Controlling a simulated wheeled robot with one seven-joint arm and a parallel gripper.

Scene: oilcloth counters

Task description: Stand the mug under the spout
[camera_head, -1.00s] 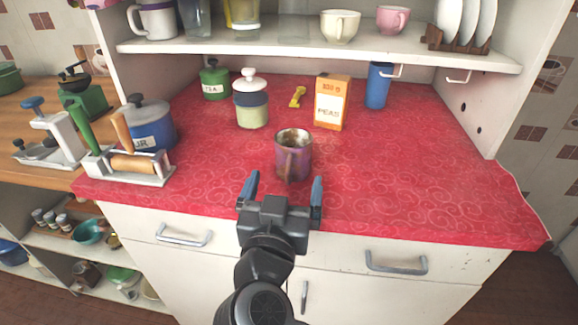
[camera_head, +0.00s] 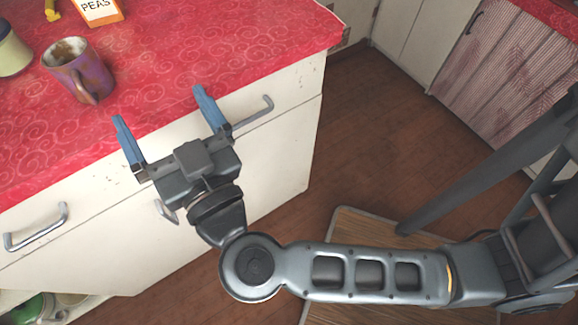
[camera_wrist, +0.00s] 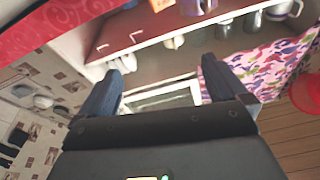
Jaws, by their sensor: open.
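The purple and brown mug (camera_head: 80,72) stands upright on the red counter (camera_head: 150,58) at the upper left of the head view. Its handle faces the front edge, and its inside looks brown. My gripper (camera_head: 163,106) is open and empty, with its blue fingers apart near the counter's front edge. It is to the right of the mug and nearer the front, not touching it. In the wrist view my gripper (camera_wrist: 162,65) also shows nothing between its fingers. I cannot make out a spout in the current views.
An orange and white peas box (camera_head: 97,10) stands behind the mug. A pale green jar (camera_head: 12,52) is cut off at the left edge. Drawer handles (camera_head: 36,228) stick out from the white counter front. The counter right of the mug is clear, and brown floor (camera_head: 350,130) lies beyond it.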

